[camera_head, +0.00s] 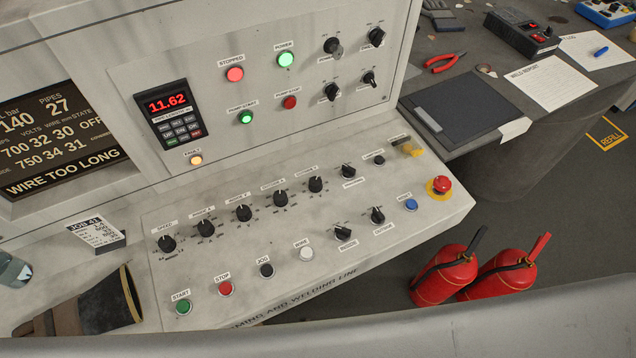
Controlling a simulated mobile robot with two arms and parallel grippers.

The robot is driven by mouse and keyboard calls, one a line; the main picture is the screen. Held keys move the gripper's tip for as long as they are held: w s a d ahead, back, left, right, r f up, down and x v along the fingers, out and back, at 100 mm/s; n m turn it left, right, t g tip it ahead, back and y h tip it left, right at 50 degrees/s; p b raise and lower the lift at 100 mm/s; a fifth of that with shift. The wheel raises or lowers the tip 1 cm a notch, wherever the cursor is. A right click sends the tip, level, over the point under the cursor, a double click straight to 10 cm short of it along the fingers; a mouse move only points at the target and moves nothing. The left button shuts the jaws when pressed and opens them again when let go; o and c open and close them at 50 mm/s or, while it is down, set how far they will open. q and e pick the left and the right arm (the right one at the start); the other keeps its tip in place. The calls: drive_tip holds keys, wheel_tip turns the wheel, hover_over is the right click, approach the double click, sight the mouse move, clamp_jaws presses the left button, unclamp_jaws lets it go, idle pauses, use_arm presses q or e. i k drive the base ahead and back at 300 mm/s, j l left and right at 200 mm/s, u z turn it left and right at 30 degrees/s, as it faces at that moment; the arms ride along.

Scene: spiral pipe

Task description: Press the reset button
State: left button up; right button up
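The reset button is most likely the blue button (411,204) at the right end of the sloped control panel (365,262). The small label above it is hard to read. It sits left of a red mushroom-shaped stop button (439,187) on a yellow base. Nothing covers or touches the blue button. Neither of my grippers is in view.
The panel's front row also has green start (183,307), red stop (225,288), black (266,270) and white (306,253) buttons. The display reads "WIRE TOO LONG" (65,172). Red extinguishers (447,275) stand on the floor. A large grey curved surface (480,325) crosses the bottom.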

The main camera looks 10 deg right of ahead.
sight(411, 204)
drive_tip(key=l+z, duration=0.1)
drive_tip(key=z, duration=0.3)
drive_tip(key=l+z, duration=0.1)
drive_tip(key=z, duration=0.35)
